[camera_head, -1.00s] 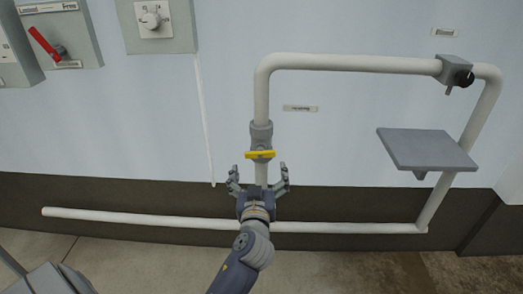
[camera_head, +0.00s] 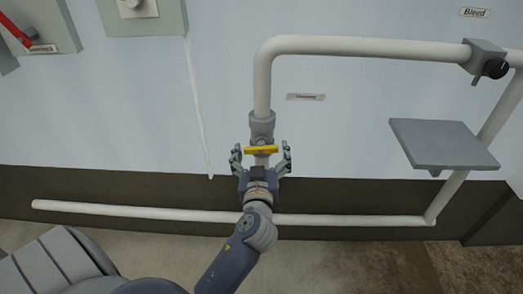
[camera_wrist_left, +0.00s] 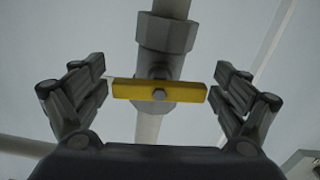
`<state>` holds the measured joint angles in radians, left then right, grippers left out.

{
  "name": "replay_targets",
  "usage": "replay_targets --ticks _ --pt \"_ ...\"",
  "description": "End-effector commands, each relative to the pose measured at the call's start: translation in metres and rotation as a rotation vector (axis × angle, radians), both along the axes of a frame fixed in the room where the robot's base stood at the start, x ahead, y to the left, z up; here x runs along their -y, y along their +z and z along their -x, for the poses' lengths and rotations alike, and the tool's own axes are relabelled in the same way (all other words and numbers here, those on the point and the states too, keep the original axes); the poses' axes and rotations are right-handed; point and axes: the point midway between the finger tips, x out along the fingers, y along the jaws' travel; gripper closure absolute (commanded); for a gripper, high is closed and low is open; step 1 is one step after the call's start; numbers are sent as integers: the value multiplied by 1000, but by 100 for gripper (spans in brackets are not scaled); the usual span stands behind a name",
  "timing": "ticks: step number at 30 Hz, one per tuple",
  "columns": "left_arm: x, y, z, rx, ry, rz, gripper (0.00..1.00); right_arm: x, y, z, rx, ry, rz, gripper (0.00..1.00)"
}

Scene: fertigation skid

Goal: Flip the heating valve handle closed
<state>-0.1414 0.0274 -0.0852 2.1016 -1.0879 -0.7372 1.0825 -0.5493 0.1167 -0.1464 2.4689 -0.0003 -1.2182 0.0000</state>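The yellow valve handle (camera_head: 261,150) lies crosswise on the grey valve body (camera_head: 262,127) of the vertical white pipe. In the left wrist view the handle (camera_wrist_left: 160,91) spans horizontally between my left gripper's fingers. My left gripper (camera_head: 261,158) is open, with one finger at each end of the handle. In the wrist view the left finger is close to the handle's left end and the right finger close to its right end; I cannot tell whether they touch. My right gripper is not in view.
A white pipe loop (camera_head: 360,48) runs around the valve, with a lower horizontal pipe (camera_head: 340,220) behind my arm. A grey shelf plate (camera_head: 443,143) juts out at right. A bleed valve with a black knob (camera_head: 495,68) sits upper right. A red lever (camera_head: 14,32) is upper left.

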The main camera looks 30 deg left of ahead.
Motion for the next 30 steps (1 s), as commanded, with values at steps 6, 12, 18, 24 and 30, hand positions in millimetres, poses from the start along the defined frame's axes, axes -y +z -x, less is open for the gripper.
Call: replay_targets --ticks 6,12,18,24,30 --pt "0 0 0 0 0 0 50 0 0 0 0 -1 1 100" --pt "-1 0 0 -28 1 -43 50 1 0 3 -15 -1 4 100" --pt "-1 1 0 -63 1 -107 50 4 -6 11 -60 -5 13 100" --pt "-1 1 0 -64 1 -111 50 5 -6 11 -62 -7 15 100" --pt "-1 1 0 -65 1 -109 5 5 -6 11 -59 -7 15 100"
